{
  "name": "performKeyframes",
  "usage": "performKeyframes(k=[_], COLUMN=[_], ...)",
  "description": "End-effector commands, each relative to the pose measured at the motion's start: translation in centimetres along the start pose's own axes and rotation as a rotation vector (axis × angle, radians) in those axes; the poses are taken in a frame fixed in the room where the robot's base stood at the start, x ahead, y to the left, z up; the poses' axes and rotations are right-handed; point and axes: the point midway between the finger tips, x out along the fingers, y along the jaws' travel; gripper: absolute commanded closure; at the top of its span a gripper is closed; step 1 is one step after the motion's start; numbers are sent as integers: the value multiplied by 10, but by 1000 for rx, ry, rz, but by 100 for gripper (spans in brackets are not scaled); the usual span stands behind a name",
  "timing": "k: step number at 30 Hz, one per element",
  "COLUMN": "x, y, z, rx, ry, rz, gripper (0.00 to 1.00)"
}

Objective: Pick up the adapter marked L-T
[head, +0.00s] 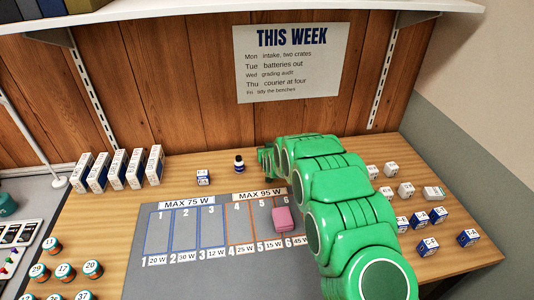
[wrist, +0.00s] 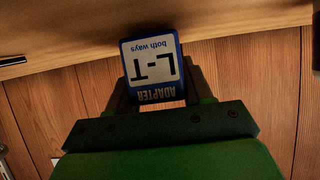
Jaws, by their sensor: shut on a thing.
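The adapter marked L-T (wrist: 152,65) is a small box with a white face and blue edges, reading "ADAPTER L-T both ways" upside down in the wrist view. My gripper (wrist: 158,84) is shut on it, with one dark finger on each side. In the head view my green gripper (head: 267,159) is at the back of the bench, near the wooden wall. The held adapter cannot be made out there, behind my arm. I cannot tell how far it is from the bench top.
A pink block (head: 284,222) lies on the grey numbered mat (head: 222,245). Several small white and blue boxes (head: 437,215) stand on the right, beyond my arm. White boxes (head: 117,169) line the back left.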

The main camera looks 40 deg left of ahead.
Motion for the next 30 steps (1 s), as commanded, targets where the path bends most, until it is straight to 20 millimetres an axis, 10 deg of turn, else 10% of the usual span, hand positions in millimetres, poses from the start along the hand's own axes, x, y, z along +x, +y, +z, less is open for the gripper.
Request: performKeyframes(k=[30], x=[-122], y=[-1], z=[-48], rx=[-1], ry=[0], rz=[0], gripper=[79])
